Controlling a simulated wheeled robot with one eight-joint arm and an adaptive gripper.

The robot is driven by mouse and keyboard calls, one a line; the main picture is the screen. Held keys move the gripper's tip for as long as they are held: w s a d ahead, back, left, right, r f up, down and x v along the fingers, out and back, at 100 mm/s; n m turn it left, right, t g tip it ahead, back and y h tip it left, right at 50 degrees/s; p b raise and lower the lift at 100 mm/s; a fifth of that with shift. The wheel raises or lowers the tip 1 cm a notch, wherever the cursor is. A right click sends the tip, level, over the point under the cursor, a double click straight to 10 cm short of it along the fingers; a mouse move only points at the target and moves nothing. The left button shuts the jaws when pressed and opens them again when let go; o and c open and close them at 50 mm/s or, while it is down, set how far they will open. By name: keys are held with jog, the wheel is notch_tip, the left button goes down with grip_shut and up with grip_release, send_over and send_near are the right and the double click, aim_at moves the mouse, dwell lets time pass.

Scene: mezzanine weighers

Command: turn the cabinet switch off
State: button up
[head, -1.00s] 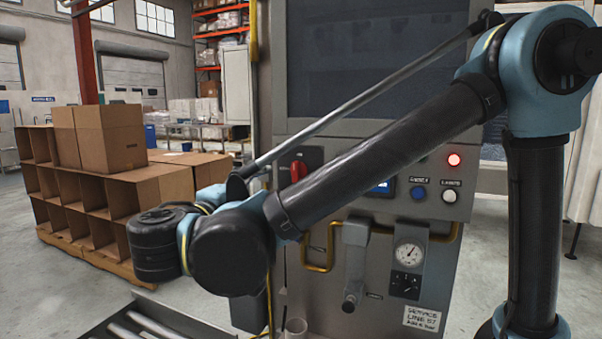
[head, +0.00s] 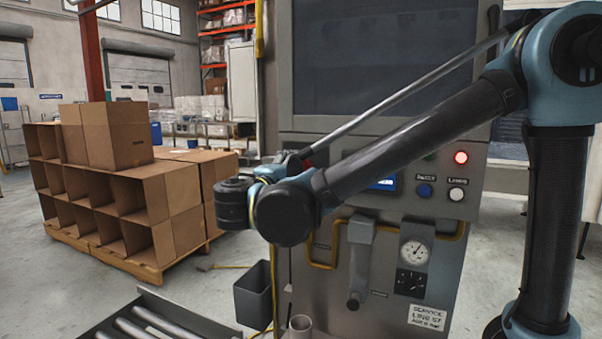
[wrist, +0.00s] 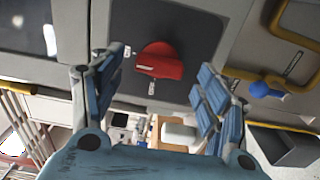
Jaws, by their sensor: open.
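The cabinet switch (wrist: 160,61) is a red rotary handle on a dark plate, with small white labels beside it in the wrist view. Its grip lies roughly across that picture; I cannot read its setting. My gripper (wrist: 163,86) is open, its blue fingers on either side of the switch in the picture and nothing between them. I see no clear contact with the handle. In the head view the switch is almost wholly hidden behind my arm, and my gripper is hidden too. The grey cabinet (head: 334,231) stands in front of me.
A lit red lamp (head: 461,157), a blue button (head: 425,190) and a white button (head: 456,194) sit right of the switch. Below are a yellow pipe (head: 322,266) and a gauge (head: 414,252). A grey bin (head: 254,297) and rollers (head: 150,322) stand lower left.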

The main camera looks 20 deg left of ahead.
jog(key=shift+w, duration=1.3)
jog(key=c, duration=1.1)
jog(key=shift+o, duration=0.2)
